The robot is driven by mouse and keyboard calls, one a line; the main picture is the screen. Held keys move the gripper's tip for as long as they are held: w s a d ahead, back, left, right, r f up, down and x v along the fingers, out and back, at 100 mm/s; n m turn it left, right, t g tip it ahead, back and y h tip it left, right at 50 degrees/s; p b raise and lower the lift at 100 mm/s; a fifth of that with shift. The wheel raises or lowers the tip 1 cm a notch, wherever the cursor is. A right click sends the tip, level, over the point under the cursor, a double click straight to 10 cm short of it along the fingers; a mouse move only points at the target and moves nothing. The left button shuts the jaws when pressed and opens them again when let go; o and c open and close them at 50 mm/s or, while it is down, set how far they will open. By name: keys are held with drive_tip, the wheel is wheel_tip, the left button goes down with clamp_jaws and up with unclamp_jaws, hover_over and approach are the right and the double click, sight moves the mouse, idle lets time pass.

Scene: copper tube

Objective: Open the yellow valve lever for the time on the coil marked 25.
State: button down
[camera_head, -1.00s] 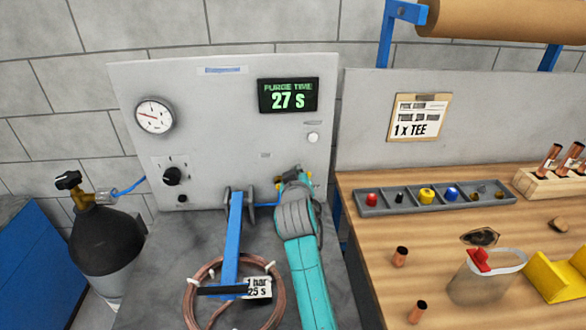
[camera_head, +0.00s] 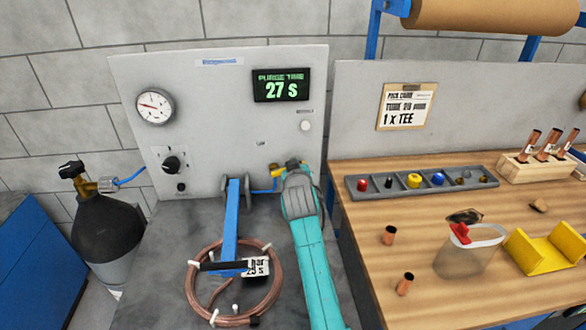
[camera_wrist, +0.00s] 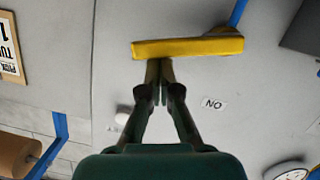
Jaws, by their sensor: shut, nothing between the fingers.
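The yellow valve lever (camera_wrist: 188,47) lies crosswise in the wrist view, with a blue hose at its right end. My gripper (camera_wrist: 158,72) is shut and empty, its fingertips right at the lever's edge; I cannot tell whether they touch. In the head view the lever (camera_head: 287,166) shows partly above my wrist, which hides the fingers. The purge time display (camera_head: 281,86) reads 27 s. The copper coil (camera_head: 195,300) stands on the grey bench with a partly covered tag (camera_head: 257,267) showing 25 s.
The grey panel (camera_head: 215,120) carries a pressure gauge (camera_head: 155,106) and a black knob (camera_head: 171,163). A gas bottle (camera_head: 105,235) stands at the left. A wooden bench at the right holds a parts tray (camera_head: 400,188) and loose copper pieces.

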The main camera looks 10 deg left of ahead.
drive_tip(key=shift+w+d+f+m+y, duration=0.1)
drive_tip(key=shift+d+f+m+y, duration=0.2)
drive_tip(key=shift+f+m, duration=0.35)
drive_tip(key=shift+w+d+f+m+y, duration=0.1)
drive_tip(key=shift+d+f+m+y, duration=0.2)
drive_tip(key=shift+f+m, duration=0.35)
drive_tip(key=shift+r, duration=0.15)
